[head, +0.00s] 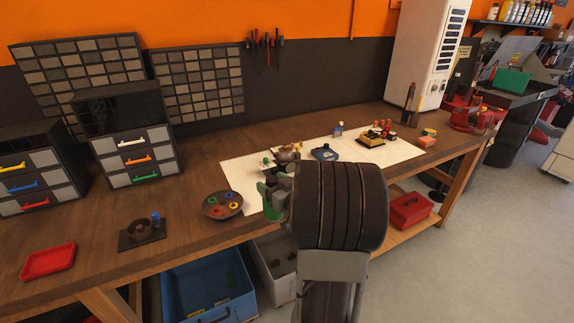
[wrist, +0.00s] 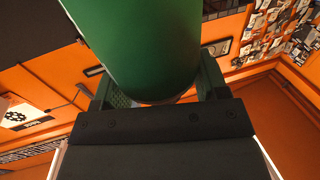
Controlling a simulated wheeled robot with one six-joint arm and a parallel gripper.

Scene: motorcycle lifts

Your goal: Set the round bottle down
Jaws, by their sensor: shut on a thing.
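The round bottle (wrist: 140,45) is a large green cylinder in the wrist view. It sits between the two fingers of my gripper (wrist: 155,92), which is shut on it. The bottle fills the upper middle of that view, so its ends cannot be seen whole. In the head view my gripper (head: 272,190) is over the front edge of the workbench, by the white sheet. Only a small green part shows there, and my dark arm hides much of what lies to its right. The gap between bottle and bench cannot be told.
The wooden workbench (head: 190,195) carries a white sheet (head: 240,178) with several small items, a round plate with coloured rings (head: 222,205), a dark tray (head: 142,236) and a red tray (head: 48,261). Bare wood lies between the trays and drawer units. A blue bin (head: 208,285) stands below.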

